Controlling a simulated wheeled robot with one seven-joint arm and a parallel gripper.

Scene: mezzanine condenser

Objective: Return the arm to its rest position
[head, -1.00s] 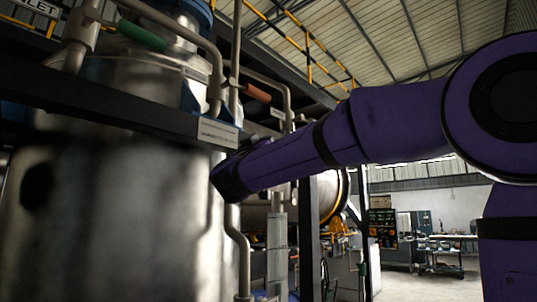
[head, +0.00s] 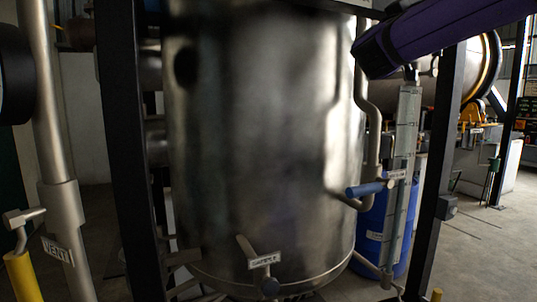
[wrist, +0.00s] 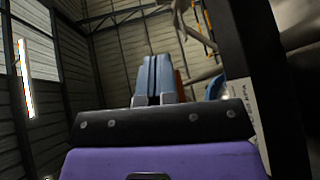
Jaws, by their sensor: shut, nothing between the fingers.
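My gripper (wrist: 153,80) shows in the wrist view as two blue-grey fingers, shut together with nothing between them. They point up toward the roof and wall, above a black bracket and my purple wrist. In the head view my purple arm crosses the upper right corner, its near end beside the right edge of the steel vessel (head: 265,130). My fingers cannot be made out there, and the rest of the arm is out of frame.
In the wrist view a dark post (wrist: 262,75) with a white label (wrist: 258,110) stands close on the right. In the head view a blue-handled valve (head: 368,189), gauge column (head: 403,150), blue drum (head: 372,235) and frame post (head: 445,160) stand right of the vessel. Open floor lies at far right.

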